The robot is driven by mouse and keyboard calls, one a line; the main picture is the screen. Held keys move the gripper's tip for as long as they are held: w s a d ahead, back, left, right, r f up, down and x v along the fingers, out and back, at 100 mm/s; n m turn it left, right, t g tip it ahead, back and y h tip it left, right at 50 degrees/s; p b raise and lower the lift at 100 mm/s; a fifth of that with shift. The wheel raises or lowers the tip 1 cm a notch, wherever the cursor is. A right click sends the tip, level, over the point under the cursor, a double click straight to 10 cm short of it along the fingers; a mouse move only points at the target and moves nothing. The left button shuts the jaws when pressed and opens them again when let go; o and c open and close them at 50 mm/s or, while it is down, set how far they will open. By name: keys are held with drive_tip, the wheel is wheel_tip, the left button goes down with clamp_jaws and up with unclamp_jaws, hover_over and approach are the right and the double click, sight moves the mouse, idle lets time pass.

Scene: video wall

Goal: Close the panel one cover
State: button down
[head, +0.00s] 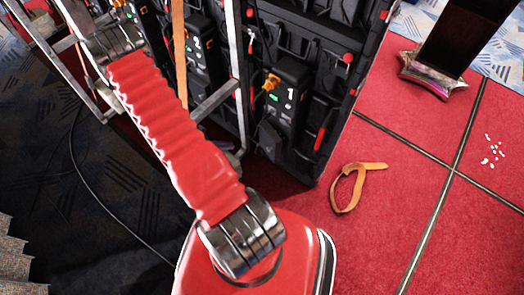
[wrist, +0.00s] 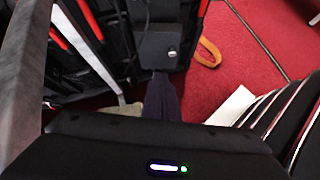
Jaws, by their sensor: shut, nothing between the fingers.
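The panel one unit (head: 290,95), a black box marked with a white 1, sits low on the back of the video wall, with an orange connector and a small green light on it. A dark flap (head: 271,140), which looks like its cover, hangs open at the unit's lower left. In the wrist view a flat black piece with a small silver knob (wrist: 158,46) shows ahead; it may be that cover. My gripper (wrist: 161,78) is shut and empty, pointing toward this black piece. I cannot tell whether they touch. The head view does not clearly show my gripper.
A second unit marked 2 (head: 198,62) sits to the left. Metal frame bars (head: 235,75) stand before the wall. A tan strap (head: 347,187) lies on the red floor at right, with white scraps (head: 492,150) beyond. A dark cable (head: 85,175) lies at left.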

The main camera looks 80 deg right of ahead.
drive_tip(key=s+f+n, duration=0.1)
drive_tip(key=s+f, duration=0.3)
drive_tip(key=f, duration=0.2)
drive_tip(key=shift+a+f, duration=0.2)
drive_tip(key=shift+f, duration=0.2)
drive_tip(key=shift+s, duration=0.15)
approach(268, 143)
wheel_tip(268, 143, down, 4)
drive_tip(key=s+a, duration=0.2)
drive_tip(key=s, duration=0.1)
drive_tip(key=shift+s+d+r, duration=0.1)
drive_tip(key=shift+s+d, duration=0.2)
drive_tip(key=shift+d, duration=0.25)
